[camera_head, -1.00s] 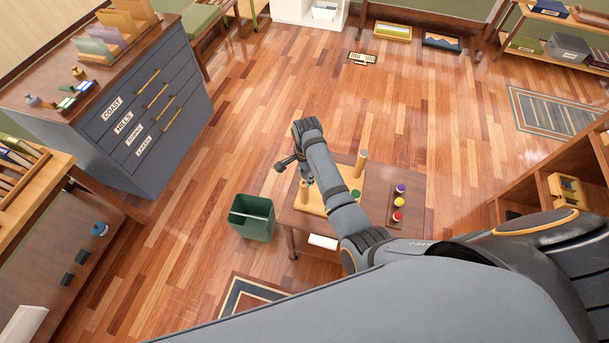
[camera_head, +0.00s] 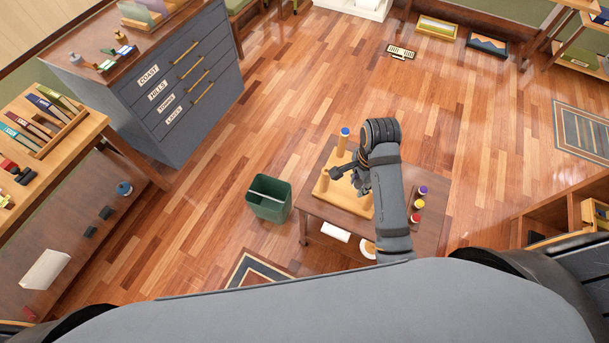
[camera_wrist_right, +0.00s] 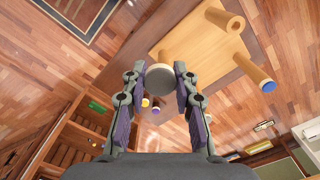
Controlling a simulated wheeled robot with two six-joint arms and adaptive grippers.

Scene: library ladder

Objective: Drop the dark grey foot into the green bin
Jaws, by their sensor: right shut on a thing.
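My right gripper (camera_head: 347,178) is over the wooden board (camera_head: 352,201) on the small table. In the right wrist view, it is shut on a round grey foot (camera_wrist_right: 160,77) between its fingertips. A wooden post shows just behind the foot; I cannot tell whether the two touch. The green bin (camera_head: 268,200) stands on the floor, left of the table and apart from the gripper. Its visible inside looks empty apart from a pale bar across it. My left gripper is not in view.
The board has upright posts, one with a blue top (camera_head: 344,132). A dark tray (camera_head: 409,222) with purple, yellow and red round pieces lies to the right on the table (camera_head: 430,170). A grey cabinet (camera_head: 190,90) stands behind left. Floor around the bin is clear.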

